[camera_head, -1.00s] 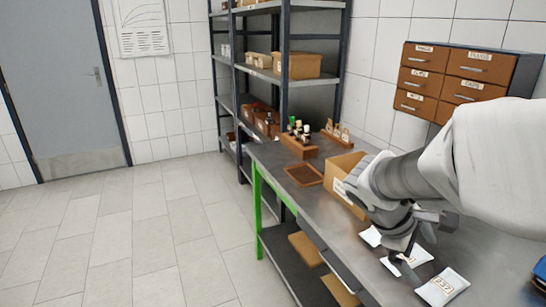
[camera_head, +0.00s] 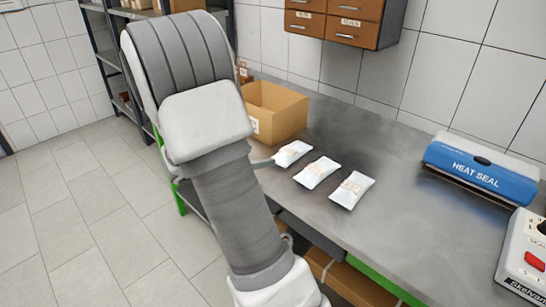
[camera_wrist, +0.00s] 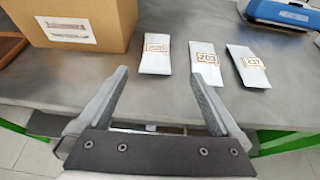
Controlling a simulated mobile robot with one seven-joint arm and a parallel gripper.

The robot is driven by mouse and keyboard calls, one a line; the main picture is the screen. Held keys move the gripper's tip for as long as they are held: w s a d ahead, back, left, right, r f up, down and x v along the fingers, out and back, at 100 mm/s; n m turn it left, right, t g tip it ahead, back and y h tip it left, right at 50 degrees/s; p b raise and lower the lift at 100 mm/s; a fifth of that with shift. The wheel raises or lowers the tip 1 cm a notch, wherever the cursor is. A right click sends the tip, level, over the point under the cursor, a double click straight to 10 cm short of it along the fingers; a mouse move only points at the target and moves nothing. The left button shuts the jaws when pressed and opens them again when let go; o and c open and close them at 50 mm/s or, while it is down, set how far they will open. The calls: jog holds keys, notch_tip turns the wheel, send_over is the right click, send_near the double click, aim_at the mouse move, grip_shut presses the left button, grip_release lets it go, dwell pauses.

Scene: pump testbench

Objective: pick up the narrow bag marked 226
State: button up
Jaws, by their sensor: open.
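Three narrow white bags with printed labels lie side by side on the grey bench: a left bag (camera_head: 292,153), a middle bag (camera_head: 316,172) and a right bag (camera_head: 352,190). The wrist view also shows the left bag (camera_wrist: 156,55), middle bag (camera_wrist: 206,63) and right bag (camera_wrist: 247,66). The right label looks like 237; the other two numbers are too small to read surely, so I cannot tell which is 226. My gripper (camera_wrist: 158,76) is open and empty at the bench's front edge, facing the bags. My arm hides most of it in the head view.
An open cardboard box (camera_head: 274,112) stands left of the bags. A blue heat sealer (camera_head: 480,168) and a white device with a red switch (camera_head: 527,262) are at the right. Drawers (camera_head: 340,20) hang on the wall behind. The bench between bags and sealer is clear.

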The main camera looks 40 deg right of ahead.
jog(key=b, duration=0.2)
send_near(289, 151)
jog(key=x, duration=0.4)
jog(key=shift+s+d+r, duration=0.25)
jog(key=shift+s, duration=0.05)
jog(key=x, duration=0.2)
jog(key=f+x, duration=0.1)
jog(key=x, duration=0.1)
jog(key=shift+w+f+b, duration=0.1)
jog(key=shift+w+b, duration=0.1)
jog(key=shift+b, duration=0.15)
jog(key=shift+d+f, duration=0.1)
jog(key=shift+d, duration=0.35)
jog(key=c, duration=1.4)
